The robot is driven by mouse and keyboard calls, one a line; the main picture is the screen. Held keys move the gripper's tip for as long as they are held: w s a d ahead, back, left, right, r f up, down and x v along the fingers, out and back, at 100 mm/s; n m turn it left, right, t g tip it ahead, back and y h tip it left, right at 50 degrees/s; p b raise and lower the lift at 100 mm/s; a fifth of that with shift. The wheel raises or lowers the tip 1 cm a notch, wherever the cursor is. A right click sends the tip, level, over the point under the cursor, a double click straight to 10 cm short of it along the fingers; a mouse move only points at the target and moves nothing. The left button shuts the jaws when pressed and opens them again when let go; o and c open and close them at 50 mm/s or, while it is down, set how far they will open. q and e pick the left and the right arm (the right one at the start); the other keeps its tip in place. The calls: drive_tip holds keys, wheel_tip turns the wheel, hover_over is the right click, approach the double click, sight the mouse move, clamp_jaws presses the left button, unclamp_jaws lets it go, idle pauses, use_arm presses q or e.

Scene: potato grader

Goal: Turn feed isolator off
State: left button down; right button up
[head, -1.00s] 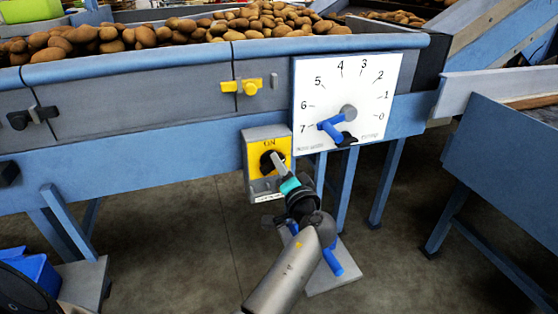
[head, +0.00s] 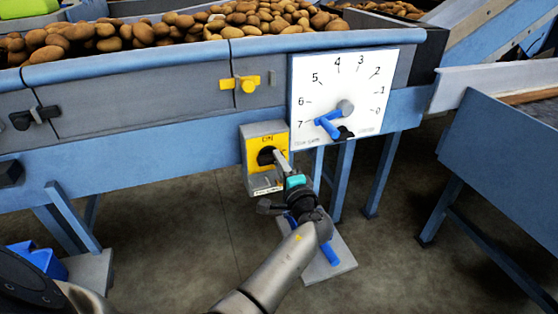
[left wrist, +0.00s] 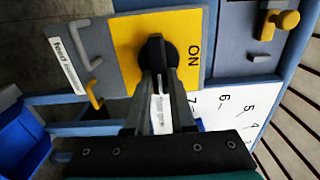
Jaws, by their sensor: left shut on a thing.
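The feed isolator (head: 252,168) is a grey box with a yellow plate and a black rotary knob, below the potato trough. "ON" is printed at the plate's top. In the left wrist view the black knob (left wrist: 156,52) is seen close up, with "ON" to its right and a label starting "feed" on the box at left. The knob's bar points down the picture, across the direction of "ON". My left gripper (head: 277,160) reaches it from the lower right and is shut on the knob; its fingers (left wrist: 157,88) flank the bar. My right gripper is not in view.
A white dial board (head: 340,95) numbered 0 to 7 with a blue lever is close to the right of the isolator. A yellow latch (head: 240,83) is above. A grey floor plate with a blue pedal (head: 328,252) lies below my arm. Blue legs stand behind.

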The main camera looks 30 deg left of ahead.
use_arm(q)
drive_tip(key=shift+r, duration=0.15)
drive_tip(key=c, duration=0.8)
unclamp_jaws()
drive_tip(key=shift+o, duration=0.2)
drive_tip(key=shift+f, duration=0.2)
